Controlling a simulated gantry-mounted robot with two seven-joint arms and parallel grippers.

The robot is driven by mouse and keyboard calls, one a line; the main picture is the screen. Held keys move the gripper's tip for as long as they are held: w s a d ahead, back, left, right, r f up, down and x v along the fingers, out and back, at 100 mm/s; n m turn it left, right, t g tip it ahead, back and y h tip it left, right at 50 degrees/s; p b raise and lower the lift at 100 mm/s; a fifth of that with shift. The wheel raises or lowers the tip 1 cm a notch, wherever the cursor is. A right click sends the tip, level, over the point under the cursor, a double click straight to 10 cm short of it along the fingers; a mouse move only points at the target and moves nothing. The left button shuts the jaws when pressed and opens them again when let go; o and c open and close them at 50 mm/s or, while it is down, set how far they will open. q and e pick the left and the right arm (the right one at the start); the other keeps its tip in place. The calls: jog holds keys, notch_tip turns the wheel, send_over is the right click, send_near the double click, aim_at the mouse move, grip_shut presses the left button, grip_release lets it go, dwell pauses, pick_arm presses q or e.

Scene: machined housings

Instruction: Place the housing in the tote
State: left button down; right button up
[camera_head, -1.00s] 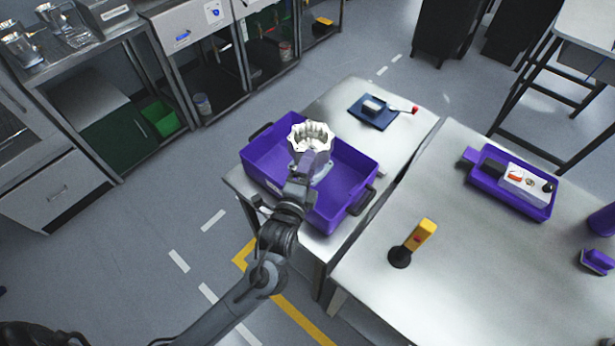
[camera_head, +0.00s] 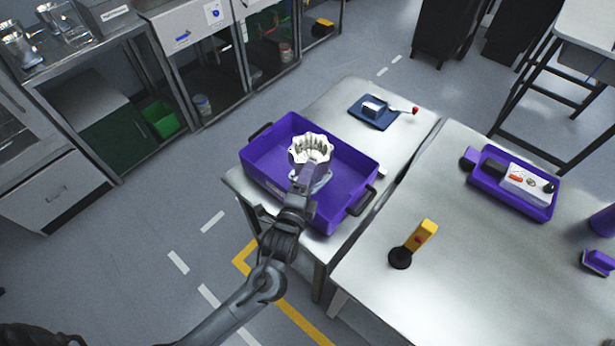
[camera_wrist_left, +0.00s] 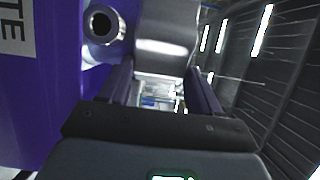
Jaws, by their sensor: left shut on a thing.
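The housing (camera_head: 311,149) is a silver-grey machined part with a scalloped open rim, seen in the head view over the middle of the purple tote (camera_head: 262,163). My left gripper (camera_head: 303,180) is shut on the housing from its near side. Whether the housing touches the tote floor cannot be told. My right gripper is not in view.
The tote stands on a metal table (camera_head: 340,100) with a blue tray (camera_head: 374,112) behind it. A second table (camera_head: 460,260) at right holds a yellow device (camera_head: 421,236) on a black base and a purple tray (camera_head: 535,209) with a white control box (camera_head: 526,184).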

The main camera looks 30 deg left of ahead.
pick_arm(q)
jog(key=c, duration=0.6)
grip_release()
jog(key=shift+f, duration=0.25)
jog(key=shift+c, duration=0.2)
jog(key=o, duration=0.4)
jog(key=shift+o, duration=0.2)
jog(key=shift+r, duration=0.1)
